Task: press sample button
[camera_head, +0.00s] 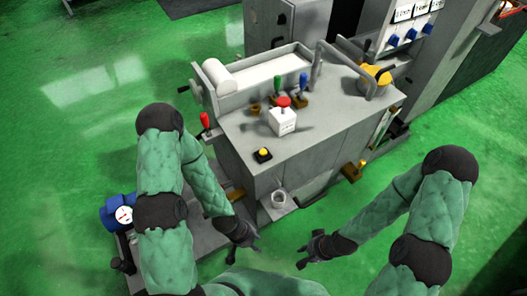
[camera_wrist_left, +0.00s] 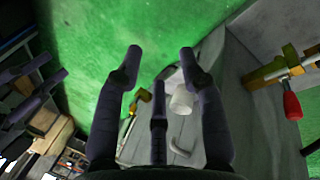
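A white box (camera_head: 283,123) with a red mushroom button (camera_head: 284,102) on top stands on the grey machine's top. A small black box with a yellow button (camera_head: 263,153) sits nearer, by the machine's front edge. No label telling which is the sample button is readable. My left gripper (camera_head: 250,246) is low in front of the machine, below and apart from both buttons. In the left wrist view its fingers (camera_wrist_left: 161,62) are spread and empty. My right gripper (camera_head: 300,254) is to its right, with fingers apart and empty, touching nothing.
A white cup (camera_head: 279,198) sits low at the front. Green floor lies open at right.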

